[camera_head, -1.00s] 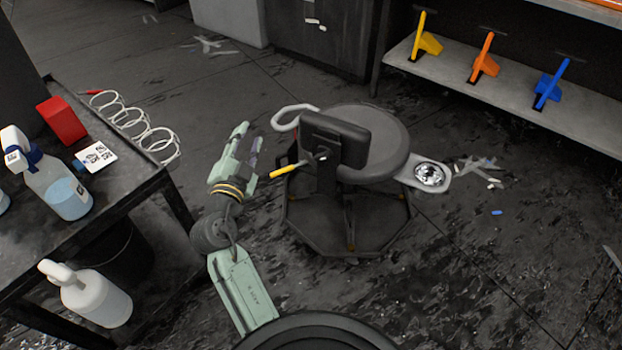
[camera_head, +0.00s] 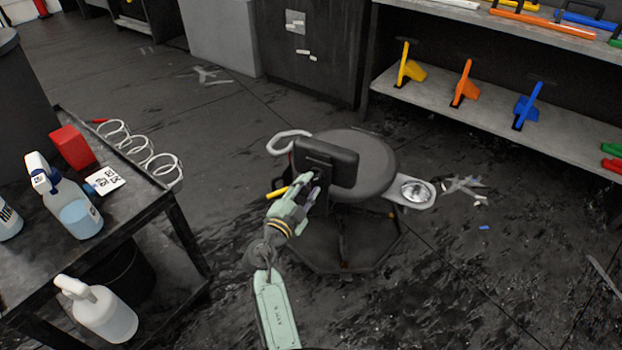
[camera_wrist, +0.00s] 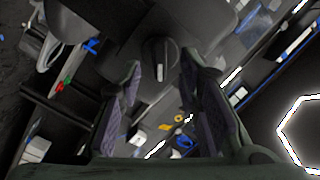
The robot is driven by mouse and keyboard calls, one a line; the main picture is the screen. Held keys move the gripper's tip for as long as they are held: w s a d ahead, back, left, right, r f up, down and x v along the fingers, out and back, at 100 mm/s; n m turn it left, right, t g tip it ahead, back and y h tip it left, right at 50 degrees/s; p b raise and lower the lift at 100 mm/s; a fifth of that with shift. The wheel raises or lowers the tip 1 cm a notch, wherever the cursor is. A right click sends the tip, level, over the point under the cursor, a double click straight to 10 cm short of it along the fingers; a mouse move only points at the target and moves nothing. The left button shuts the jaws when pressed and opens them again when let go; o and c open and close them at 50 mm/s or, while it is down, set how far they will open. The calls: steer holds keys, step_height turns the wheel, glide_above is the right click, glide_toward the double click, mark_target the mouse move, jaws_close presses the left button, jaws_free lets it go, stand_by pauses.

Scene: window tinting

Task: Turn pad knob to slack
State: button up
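The dark pad knob (camera_wrist: 158,52) with a short white mark shows in the wrist view, ahead of and between my fingers. My gripper (camera_wrist: 160,72) is open, a finger to each side of the knob with gaps; contact does not show. In the head view my gripper (camera_head: 312,183) is at the lower left of the stool's black back pad (camera_head: 327,160). It hides the knob there. The stool has a round dark seat (camera_head: 370,160).
A yellow-handled lever (camera_head: 277,193) sticks out left of the stool, close to my gripper. A white curved handle (camera_head: 283,142) and a tray with a metal dish (camera_head: 416,191) flank the seat. A dark cart (camera_head: 130,217) with bottles stands left. Floor scraps lie right.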

steer(key=shift+x, duration=1.05)
jaws_close()
